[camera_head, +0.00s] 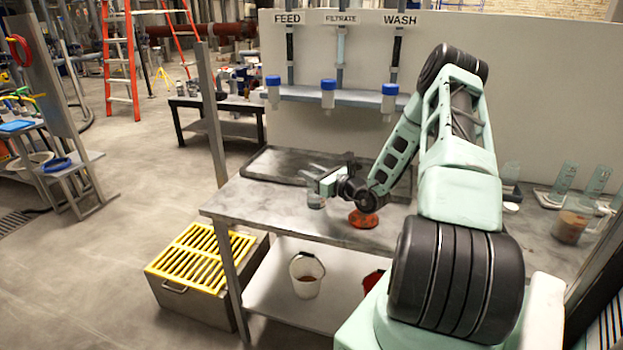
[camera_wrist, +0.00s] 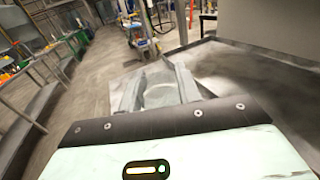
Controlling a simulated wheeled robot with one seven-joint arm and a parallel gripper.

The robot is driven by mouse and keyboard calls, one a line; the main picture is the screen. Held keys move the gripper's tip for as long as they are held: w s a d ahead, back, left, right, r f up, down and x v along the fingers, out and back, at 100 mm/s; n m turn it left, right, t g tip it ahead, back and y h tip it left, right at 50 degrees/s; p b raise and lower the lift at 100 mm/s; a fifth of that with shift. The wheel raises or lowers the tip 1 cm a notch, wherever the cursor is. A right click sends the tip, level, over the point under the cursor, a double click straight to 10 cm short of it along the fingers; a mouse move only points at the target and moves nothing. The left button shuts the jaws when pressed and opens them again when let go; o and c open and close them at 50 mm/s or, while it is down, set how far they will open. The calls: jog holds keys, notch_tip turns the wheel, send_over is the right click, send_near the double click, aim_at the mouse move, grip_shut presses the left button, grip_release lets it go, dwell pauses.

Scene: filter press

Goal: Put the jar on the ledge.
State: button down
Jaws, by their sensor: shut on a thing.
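A small clear jar (camera_head: 316,200) shows below and beside my gripper (camera_head: 315,174) in the head view, low over the near left part of the grey bench (camera_head: 270,215). Whether the jar touches the bench is hard to tell. A blue-grey ledge (camera_head: 310,94) runs along the pale panel behind, under the FEED, FILTRATE and WASH pipes. Three blue-capped containers (camera_head: 328,92) are at its front edge.
A dark shallow tray (camera_head: 270,162) lies at the back of the bench. An orange-red round object (camera_head: 363,218) lies right of the jar. Clear vessels and a brownish beaker (camera_head: 570,224) stand at the far right. A white bucket (camera_head: 306,274) is on the lower shelf.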

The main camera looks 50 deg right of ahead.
jog(key=shift+f, duration=0.95)
jog(key=shift+f, duration=0.1)
jog(key=c, duration=1)
grip_release()
